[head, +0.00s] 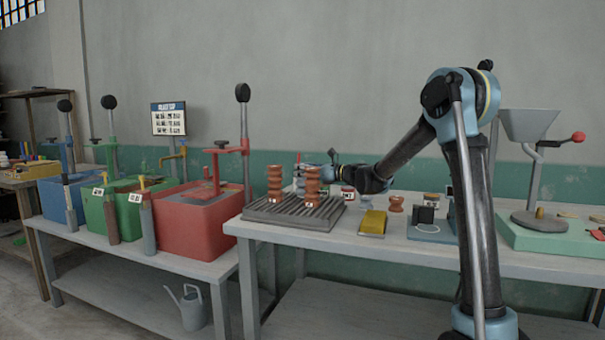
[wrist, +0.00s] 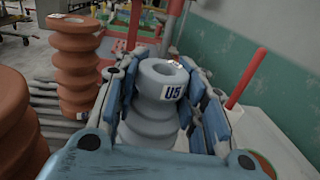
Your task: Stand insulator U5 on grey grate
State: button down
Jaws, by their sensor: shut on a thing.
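Insulator U5 (wrist: 150,112) is pale grey and ribbed, with a hole in its top and a white U5 label. It stands upright between the blue fingers of my gripper (wrist: 165,80), which is shut on it. In the head view my gripper (head: 312,170) is at the back of the grey grate (head: 293,212), behind two brown ribbed insulators, and U5 is mostly hidden there. The grate's bars also show at the left of the wrist view (wrist: 58,128). U5's base is hidden, so I cannot tell whether it touches the grate.
One brown insulator (head: 275,182) stands on the grate's left part, another (head: 313,186) on its right part. A red tub (head: 195,212) is to the left. A yellow block (head: 373,222) and a small brown piece (head: 396,204) lie to the right. A red rod (wrist: 246,78) stands beside my gripper.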

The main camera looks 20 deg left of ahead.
jog(key=c, duration=1)
grip_release()
jog(key=shift+d, duration=0.1)
jog(key=v, duration=1.1)
jog(key=shift+d, duration=0.4)
jog(key=shift+s, duration=0.1)
